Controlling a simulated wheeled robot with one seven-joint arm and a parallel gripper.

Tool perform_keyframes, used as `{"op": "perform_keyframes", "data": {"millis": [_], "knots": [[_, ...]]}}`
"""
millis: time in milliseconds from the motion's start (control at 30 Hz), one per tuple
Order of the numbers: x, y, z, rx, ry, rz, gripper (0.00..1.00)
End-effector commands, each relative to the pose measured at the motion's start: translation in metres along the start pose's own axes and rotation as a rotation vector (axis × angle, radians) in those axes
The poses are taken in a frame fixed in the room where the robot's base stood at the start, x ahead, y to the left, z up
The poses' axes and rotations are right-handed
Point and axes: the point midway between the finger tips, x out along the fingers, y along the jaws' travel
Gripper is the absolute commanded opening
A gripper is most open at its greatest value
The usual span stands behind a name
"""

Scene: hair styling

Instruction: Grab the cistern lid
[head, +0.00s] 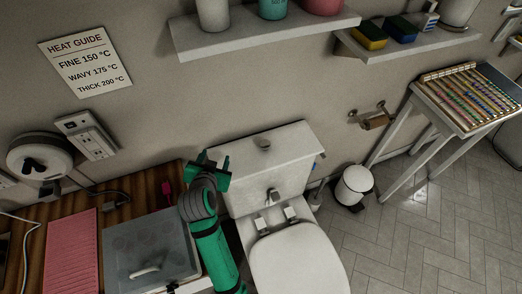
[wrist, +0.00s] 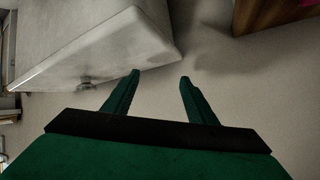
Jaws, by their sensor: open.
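My green gripper (head: 213,162) is open and empty at the left end of the lid. In the wrist view, my gripper (wrist: 160,77) has its two fingers spread with nothing between them. The pale corner of the cistern block (wrist: 110,40) lies ahead and left of the fingers there. I cannot tell whether a finger touches it.
Left of the toilet is a wooden counter (head: 175,172) with a pink ribbed mat (head: 72,255) and a grey box (head: 150,245). A shelf (head: 270,38) hangs above. A pedal bin (head: 353,186) stands right of the toilet. The tiled floor (head: 420,220) is open beyond it.

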Motion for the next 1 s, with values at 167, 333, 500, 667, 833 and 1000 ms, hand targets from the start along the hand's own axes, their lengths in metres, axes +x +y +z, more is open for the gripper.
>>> {"op": "perform_keyframes", "data": {"millis": [167, 333, 500, 667, 833, 1000], "knots": [[0.004, 0.028, -0.011, -0.009, 0.038, 0.137, 0.52], [0.003, 0.059, -0.027, -0.011, 0.092, 0.293, 0.52], [-0.006, 0.089, -0.044, -0.005, 0.162, 0.449, 0.52], [-0.01, 0.104, -0.053, 0.001, 0.2, 0.521, 0.52], [0.008, 0.117, -0.059, 0.002, 0.204, 0.531, 0.52], [0.027, 0.127, -0.063, 0.003, 0.204, 0.528, 0.52]]}}
